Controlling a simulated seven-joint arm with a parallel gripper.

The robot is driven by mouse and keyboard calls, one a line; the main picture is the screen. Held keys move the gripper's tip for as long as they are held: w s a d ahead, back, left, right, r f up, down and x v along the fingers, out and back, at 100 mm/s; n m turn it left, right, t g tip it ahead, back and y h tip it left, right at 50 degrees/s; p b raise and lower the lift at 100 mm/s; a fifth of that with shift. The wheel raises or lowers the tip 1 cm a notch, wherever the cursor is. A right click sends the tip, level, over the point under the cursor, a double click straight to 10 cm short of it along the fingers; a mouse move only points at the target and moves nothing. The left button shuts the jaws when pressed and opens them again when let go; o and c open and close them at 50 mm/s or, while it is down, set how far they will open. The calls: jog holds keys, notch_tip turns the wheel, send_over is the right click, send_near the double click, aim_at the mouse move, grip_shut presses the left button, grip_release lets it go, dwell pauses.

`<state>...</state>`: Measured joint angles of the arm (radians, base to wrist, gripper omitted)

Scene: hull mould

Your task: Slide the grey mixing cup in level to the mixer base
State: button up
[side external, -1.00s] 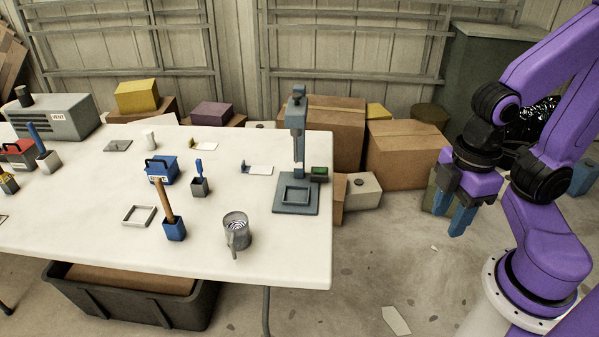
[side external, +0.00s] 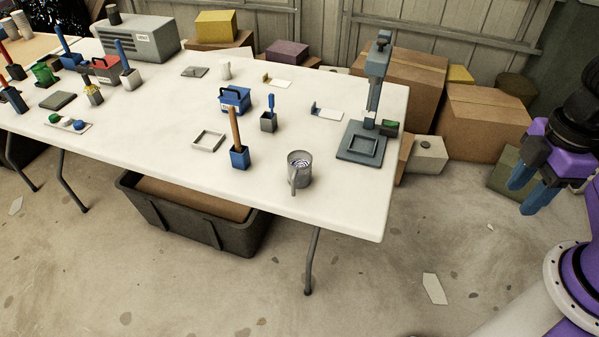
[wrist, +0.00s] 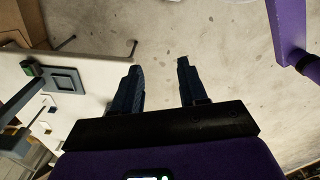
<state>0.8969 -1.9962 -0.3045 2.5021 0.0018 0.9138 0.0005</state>
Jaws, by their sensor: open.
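The grey mixing cup (side external: 299,171) stands upright near the table's front edge, its handle facing the viewer and a striped pattern showing inside. To its right and farther back is the grey mixer base (side external: 361,142), a square plate with a raised square frame, a tall column and a mixer head above. The cup is apart from the base, and the frame is empty. My gripper (side external: 522,197) is open and empty, off the table's right edge over the floor. In the wrist view the fingers (wrist: 160,82) are spread, with the mixer base (wrist: 64,79) to the left; I cannot make out the cup there.
A blue holder with a wooden-handled tool (side external: 239,157) stands left of the cup. A green-topped box (side external: 389,128) sits beside the column. Cardboard boxes (side external: 484,124) stand behind the table. The tabletop between cup and base is clear.

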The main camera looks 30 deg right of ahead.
dwell(0.4)
jog(key=m, duration=1.8)
send_over(293, 178)
notch_tip(293, 178, down, 11)
notch_tip(293, 178, down, 17)
grip_shut()
